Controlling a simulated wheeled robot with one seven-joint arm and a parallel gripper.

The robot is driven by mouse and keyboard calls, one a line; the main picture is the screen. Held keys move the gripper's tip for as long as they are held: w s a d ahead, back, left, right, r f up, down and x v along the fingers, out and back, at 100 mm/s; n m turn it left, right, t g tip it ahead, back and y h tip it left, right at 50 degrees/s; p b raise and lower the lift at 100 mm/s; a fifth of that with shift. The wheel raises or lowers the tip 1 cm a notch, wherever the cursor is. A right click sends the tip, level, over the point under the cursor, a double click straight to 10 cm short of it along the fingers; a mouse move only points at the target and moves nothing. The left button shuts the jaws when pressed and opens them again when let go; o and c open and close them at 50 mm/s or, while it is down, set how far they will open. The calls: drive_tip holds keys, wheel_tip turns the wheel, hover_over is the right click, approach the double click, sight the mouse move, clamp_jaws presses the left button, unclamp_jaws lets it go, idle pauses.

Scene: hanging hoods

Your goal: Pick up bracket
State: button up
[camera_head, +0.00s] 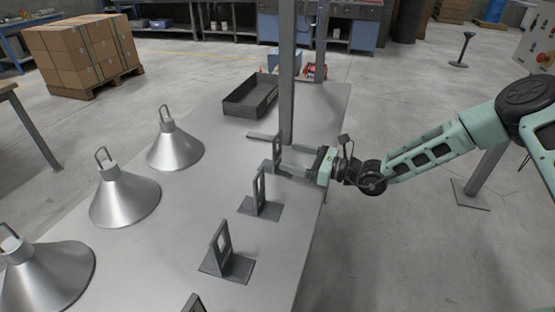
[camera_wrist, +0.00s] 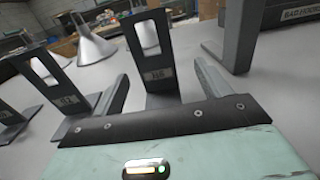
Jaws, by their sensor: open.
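Several dark grey upright brackets with rectangular windows and flat base plates stand in a row along the table's right side. The farthest bracket (camera_head: 277,148) is at my gripper (camera_head: 281,160). In the wrist view this bracket (camera_wrist: 152,77) stands upright between my two open fingers, with a small label low on its face. I cannot tell if either finger touches it. Its base is partly hidden by my gripper. Nearer brackets stand in the head view (camera_head: 259,207) and (camera_head: 225,262); one more is cut off at the bottom edge.
Several silver cone hoods (camera_head: 176,150) with handles stand on the grey table (camera_head: 190,205) at the left. A vertical post (camera_head: 287,85) rises just beyond my gripper. A dark open bin (camera_head: 250,97) sits at the table's far end.

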sight(278, 154)
drive_tip(key=shift+s+p+x, duration=0.15)
drive_tip(key=shift+p+x, duration=0.1)
drive_tip(key=shift+x, duration=1.55)
drive_tip(key=shift+s+p+x, duration=0.2)
drive_tip(key=shift+p+x, duration=0.05)
drive_tip(key=shift+x, duration=1.5)
drive_tip(key=shift+a, duration=0.2)
drive_tip(key=shift+c, duration=0.3)
drive_tip(key=c, duration=1.3)
wheel_tip(278, 154, up, 10)
drive_tip(key=shift+w+r, duration=0.1)
